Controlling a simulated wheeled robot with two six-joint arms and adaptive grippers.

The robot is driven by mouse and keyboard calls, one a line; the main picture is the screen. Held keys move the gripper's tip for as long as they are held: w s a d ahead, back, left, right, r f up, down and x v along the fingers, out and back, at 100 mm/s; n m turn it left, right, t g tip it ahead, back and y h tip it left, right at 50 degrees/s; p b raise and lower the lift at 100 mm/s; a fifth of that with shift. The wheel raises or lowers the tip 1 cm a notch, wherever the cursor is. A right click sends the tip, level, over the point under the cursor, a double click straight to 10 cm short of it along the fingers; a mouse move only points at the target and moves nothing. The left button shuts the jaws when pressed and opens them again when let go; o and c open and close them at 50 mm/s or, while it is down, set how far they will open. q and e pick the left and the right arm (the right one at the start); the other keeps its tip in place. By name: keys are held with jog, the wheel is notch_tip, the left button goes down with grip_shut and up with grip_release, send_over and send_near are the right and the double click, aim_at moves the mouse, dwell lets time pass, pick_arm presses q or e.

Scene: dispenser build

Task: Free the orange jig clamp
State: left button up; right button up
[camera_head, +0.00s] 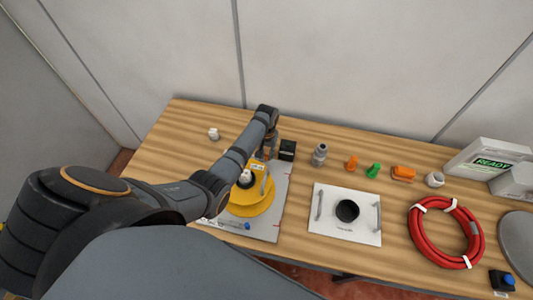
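My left arm reaches in from the left, and its gripper (269,153) points down at the back edge of the yellow round jig (252,207). The gripper is small and partly hidden by my arm, so I cannot tell if its fingers are open or touching anything. A small orange part shows at the gripper, beside the yellow jig; I cannot tell if it is the jig clamp. The jig stands on a light grey plate (275,205) and has a white and black piece (244,178) on top. My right gripper is not in view.
A black block (287,150) stands close to the gripper. To the right are a grey fitting (320,154), orange (351,163) and green (373,170) pieces, an orange block (403,173), a white plate with a black hole (366,229) and a red hose coil (415,239). A white cap (214,134) stands left.

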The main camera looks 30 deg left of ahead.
pick_arm(q)
grip_shut()
jog(key=shift+s+d+r+m+p, duration=0.15)
jog(key=shift+s+r+m+p, duration=0.25)
jog(key=shift+p, duration=0.6)
jog(key=shift+w+f+m+p, duration=0.15)
jog(key=shift+m+p, duration=0.15)
jog(key=shift+m, duration=0.2)
jog(key=shift+f, duration=0.3)
jog(key=o, duration=0.5)
grip_release()
jog(key=shift+r, duration=0.1)
jog(key=shift+r, duration=0.25)
notch_tip(320, 180, up, 12)
jog(key=shift+f, duration=0.25)
